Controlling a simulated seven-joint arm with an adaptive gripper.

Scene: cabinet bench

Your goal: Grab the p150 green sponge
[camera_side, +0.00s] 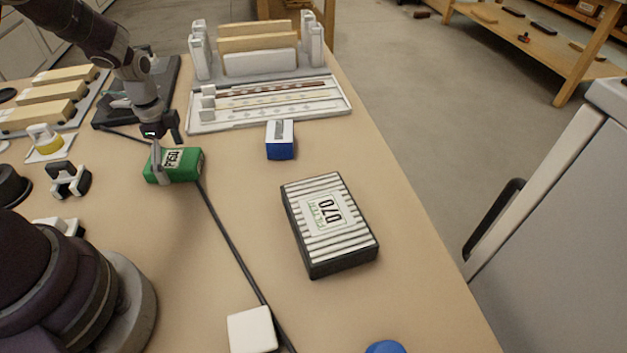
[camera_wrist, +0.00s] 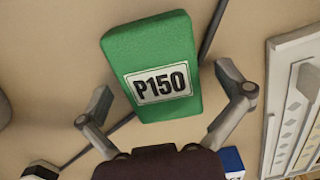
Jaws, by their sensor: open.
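The green sponge (camera_side: 190,166) with a white P150 label lies on the bench at the left in the side view. In the wrist view the sponge (camera_wrist: 150,48) fills the upper middle, with its label toward my gripper. My gripper (camera_side: 165,150) is at the sponge in the side view, with one finger in front of its near side. In the wrist view my gripper (camera_wrist: 165,98) is open, with one finger to the left and one to the right of the sponge. I see no clear contact between the fingers and the sponge.
A black cable (camera_side: 231,247) runs along the bench beside the sponge. A blue and white block (camera_side: 280,150) and a striped 070 box (camera_side: 315,260) stand to the right. A white rack tray (camera_side: 340,103) is behind. Bare bench lies between the cable and the box.

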